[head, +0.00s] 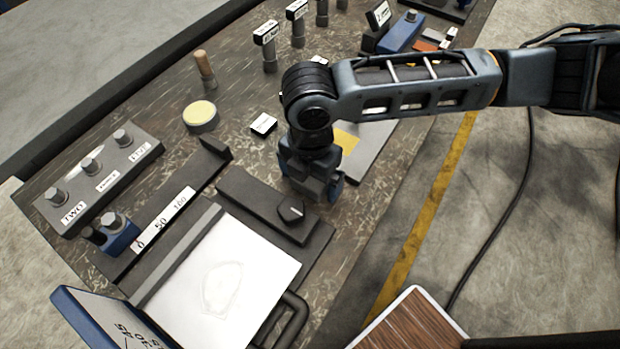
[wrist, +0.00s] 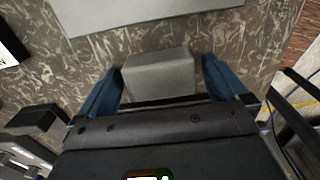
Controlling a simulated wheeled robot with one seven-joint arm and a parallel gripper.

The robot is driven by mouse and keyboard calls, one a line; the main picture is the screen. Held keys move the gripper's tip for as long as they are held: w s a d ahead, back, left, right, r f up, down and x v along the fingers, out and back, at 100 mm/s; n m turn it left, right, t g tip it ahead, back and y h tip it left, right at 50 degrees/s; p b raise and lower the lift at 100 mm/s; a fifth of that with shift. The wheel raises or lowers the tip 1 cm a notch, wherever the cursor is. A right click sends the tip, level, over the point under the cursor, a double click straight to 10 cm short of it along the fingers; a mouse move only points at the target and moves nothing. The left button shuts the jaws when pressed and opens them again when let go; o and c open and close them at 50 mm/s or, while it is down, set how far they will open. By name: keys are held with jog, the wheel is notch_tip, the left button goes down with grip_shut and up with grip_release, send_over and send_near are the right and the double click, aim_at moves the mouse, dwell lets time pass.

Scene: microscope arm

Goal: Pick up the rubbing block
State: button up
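A plain grey block (wrist: 160,75), which I take to be the rubbing block, sits on the mottled dark tabletop in the wrist view. My gripper (wrist: 162,80) is over it, with one blue finger on each side of the block. The fingers are spread, and a narrow gap shows at the right finger; contact at the left one is hard to tell. In the head view my gripper (head: 318,190) points down at the table's right part, and it hides the block there.
A grey plate with a yellow square (head: 346,140) lies just beyond my gripper. A dark fixture with a knob (head: 291,209) and a white sheet (head: 225,275) are close in front. A round yellow-topped tin (head: 201,115) and a small white-topped block (head: 263,125) stand to the left.

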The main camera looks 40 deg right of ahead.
jog(key=c, duration=1.1)
jog(key=shift+o, duration=0.2)
jog(key=shift+r, duration=0.1)
jog(key=shift+r, duration=0.4)
jog(key=r, duration=0.2)
jog(key=d+r, duration=0.1)
jog(key=shift+w+d+r+b, duration=0.1)
jog(key=shift+w+r+b, duration=0.1)
jog(key=shift+r+b, duration=0.2)
jog(key=w+d+r+b, duration=0.1)
jog(key=w+d+r, duration=0.2)
jog(key=d+r, duration=0.3)
jog(key=d, duration=0.4)
jog(key=shift+r, duration=0.15)
